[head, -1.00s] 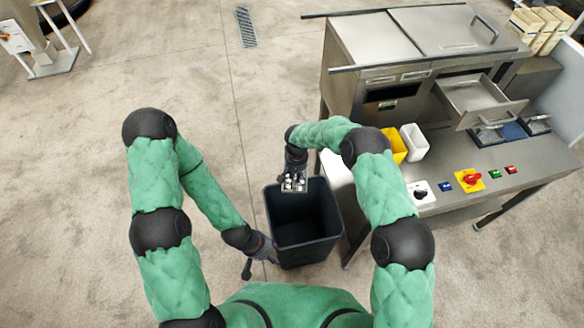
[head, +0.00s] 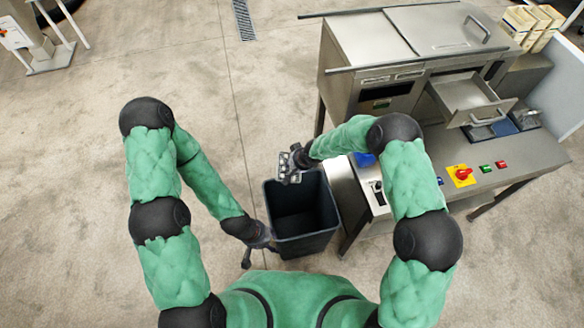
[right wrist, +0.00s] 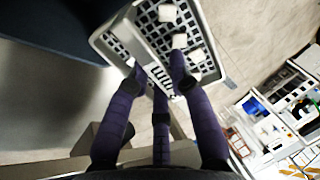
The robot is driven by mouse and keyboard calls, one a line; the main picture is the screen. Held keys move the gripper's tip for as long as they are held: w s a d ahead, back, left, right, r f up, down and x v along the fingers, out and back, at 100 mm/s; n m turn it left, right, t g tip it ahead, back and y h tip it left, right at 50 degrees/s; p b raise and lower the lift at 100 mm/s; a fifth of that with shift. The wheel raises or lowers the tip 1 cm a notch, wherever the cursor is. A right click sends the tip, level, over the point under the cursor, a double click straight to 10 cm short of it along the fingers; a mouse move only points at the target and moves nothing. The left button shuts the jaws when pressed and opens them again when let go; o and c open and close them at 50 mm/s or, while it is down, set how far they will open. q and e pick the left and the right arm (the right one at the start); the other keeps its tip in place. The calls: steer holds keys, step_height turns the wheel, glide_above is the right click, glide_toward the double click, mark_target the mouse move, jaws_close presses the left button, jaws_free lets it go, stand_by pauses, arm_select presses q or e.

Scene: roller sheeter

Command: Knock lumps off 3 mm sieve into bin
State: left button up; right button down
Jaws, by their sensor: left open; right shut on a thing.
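My right gripper (head: 297,160) is shut on the small grey sieve (head: 288,174) and holds it above the far left rim of the dark bin (head: 304,240). In the right wrist view the sieve (right wrist: 217,48) is a light grey grid tray, with my gripper fingers (right wrist: 158,82) at its near side. Several white lumps (right wrist: 180,41) lie on its grid. The bin stands upright on the floor, and the visible part of its inside looks dark and empty. My left gripper (head: 261,248) is open beside the bin's near left side; whether it touches the bin is unclear.
The steel sheeter bench (head: 450,215) stands to the right of the bin, with buttons and a red knob (head: 463,174). A drawer (head: 470,101) is pulled out. My right arm hides part of the bench.

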steer(key=shift+d+r+t+y+b, duration=0.15)
steer(key=shift+r+t+y+b, duration=0.25)
steer(key=shift+b, duration=0.45)
steer(key=r+y+b, duration=0.1)
steer(key=t+b, duration=0.1)
steer(key=b, duration=0.1)
steer(key=s+r+t+y+b, duration=0.1)
steer(key=shift+d+r+y+b, duration=0.3)
steer(key=shift+d+r, duration=0.05)
steer(key=t+y+b, duration=0.2)
steer(key=b, duration=0.3)
steer(key=s+d+t+y+b, duration=0.1)
steer(key=t+y+b, duration=0.1)
steer(key=b, duration=0.4)
steer(key=d+t+y+b, duration=0.1)
steer(key=y+b, duration=0.1)
steer(key=b, duration=0.3)
steer(key=shift+s+f+t, duration=0.25)
steer(key=shift+s+t, duration=0.05)
steer(key=shift+t, duration=0.1)
steer(key=shift+f+y, duration=0.1)
steer(key=shift+y, duration=0.2)
steer(key=shift+s+d+f+t+y, duration=0.1)
steer(key=shift+f+t+y, duration=0.25)
steer(key=shift+t+y, duration=0.35)
steer(key=shift+s+d+f+t+y, duration=0.1)
steer(key=shift+f+t+y, duration=0.25)
steer(key=shift+t+y, duration=0.3)
steer(key=shift+r, duration=0.1)
